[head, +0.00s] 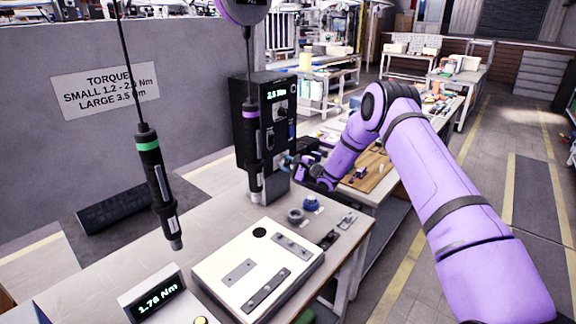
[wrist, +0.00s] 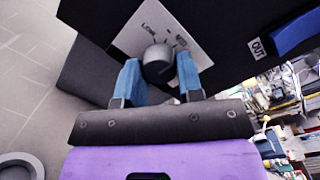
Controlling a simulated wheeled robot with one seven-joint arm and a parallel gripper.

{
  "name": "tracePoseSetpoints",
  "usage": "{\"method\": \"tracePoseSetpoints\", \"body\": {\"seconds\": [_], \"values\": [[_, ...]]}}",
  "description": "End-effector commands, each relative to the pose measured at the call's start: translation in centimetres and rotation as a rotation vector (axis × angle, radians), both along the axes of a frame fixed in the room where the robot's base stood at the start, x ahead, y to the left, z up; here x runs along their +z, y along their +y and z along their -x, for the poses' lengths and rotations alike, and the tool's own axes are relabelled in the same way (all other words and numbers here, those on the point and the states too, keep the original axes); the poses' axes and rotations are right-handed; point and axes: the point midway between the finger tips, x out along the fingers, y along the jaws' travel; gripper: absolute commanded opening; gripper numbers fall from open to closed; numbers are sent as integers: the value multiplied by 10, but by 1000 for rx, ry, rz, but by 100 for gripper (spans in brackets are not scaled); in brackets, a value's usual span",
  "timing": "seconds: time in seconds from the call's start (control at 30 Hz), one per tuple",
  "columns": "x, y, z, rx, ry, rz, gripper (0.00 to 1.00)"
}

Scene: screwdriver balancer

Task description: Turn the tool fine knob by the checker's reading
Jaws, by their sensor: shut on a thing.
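My gripper (wrist: 158,80) has its two blue fingers on either side of a dark grey round knob (wrist: 157,62). The knob sits on a white plate marked LOW and MED on a black cabinet; I see no label naming it as the fine knob. In the head view my gripper (head: 289,164) is low at the right side of the black cabinet (head: 249,92), whose green display looks like 2.5 Nm but is small. The checker display (head: 159,299) reads 1.76 Nm. A green-banded screwdriver (head: 158,185) and a purple-banded screwdriver (head: 253,150) hang from cords.
A pale fixture plate (head: 240,272) with dark strips lies on the bench. A grey ring (head: 296,215) and a blue ring (head: 311,203) lie behind it. A wall sign (head: 105,88) lists torque ranges, partly hidden by a cord. Another bench stands behind my arm.

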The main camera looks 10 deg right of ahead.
Motion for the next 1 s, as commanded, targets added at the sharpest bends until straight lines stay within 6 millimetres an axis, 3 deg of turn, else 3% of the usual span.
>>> {"method": "tracePoseSetpoints", "body": {"seconds": [0.6, 1.0], "values": [[-2, -1, 0, -1, 222, -303, 11], [-2, 0, 1, 1, 290, -397, 11]]}}
